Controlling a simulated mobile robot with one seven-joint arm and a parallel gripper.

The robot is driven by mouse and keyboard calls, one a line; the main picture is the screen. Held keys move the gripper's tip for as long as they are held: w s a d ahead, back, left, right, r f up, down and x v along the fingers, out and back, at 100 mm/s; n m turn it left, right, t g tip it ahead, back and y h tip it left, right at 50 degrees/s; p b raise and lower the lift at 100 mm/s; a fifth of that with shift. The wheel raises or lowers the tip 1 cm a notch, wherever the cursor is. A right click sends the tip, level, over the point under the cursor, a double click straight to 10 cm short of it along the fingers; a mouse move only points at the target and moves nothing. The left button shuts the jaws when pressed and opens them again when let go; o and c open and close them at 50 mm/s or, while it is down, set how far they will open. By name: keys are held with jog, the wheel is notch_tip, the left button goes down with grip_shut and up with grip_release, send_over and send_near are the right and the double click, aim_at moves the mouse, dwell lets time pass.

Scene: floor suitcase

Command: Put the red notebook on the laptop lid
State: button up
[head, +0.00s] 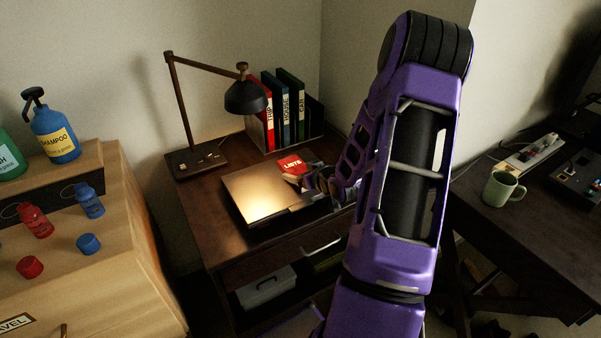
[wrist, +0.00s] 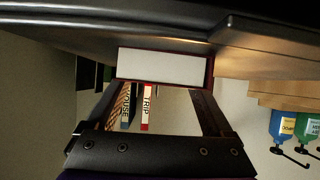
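The red notebook (head: 291,165), marked LISTS, lies flat at the far right corner of the closed laptop's shiny lid (head: 258,195), on the dark desk. Part of it is hidden behind my gripper (head: 315,180). The wrist view is upside down and shows the notebook's white page edge (wrist: 163,67) against the dark surface; any small gap beneath it is hard to tell. My gripper (wrist: 158,88) has its two fingers wide apart, with binders visible through the gap. The fingers reach over the notebook's near edge, on its upper side, and appear not to clamp it.
A desk lamp (head: 247,97) leans over the laptop. Several binders (head: 283,108) stand behind it. A wooden dresser with bottles (head: 58,140) is on the left. A green mug (head: 500,188) stands on the right table. My arm hides the desk's right side.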

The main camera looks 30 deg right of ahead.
jog(key=shift+o, duration=0.7)
jog(key=shift+r, duration=0.15)
jog(key=shift+s+r, duration=0.15)
jog(key=p+v, duration=0.2)
jog(key=v, duration=0.9)
jog(key=shift+s, duration=0.35)
jog(key=shift+r, duration=0.1)
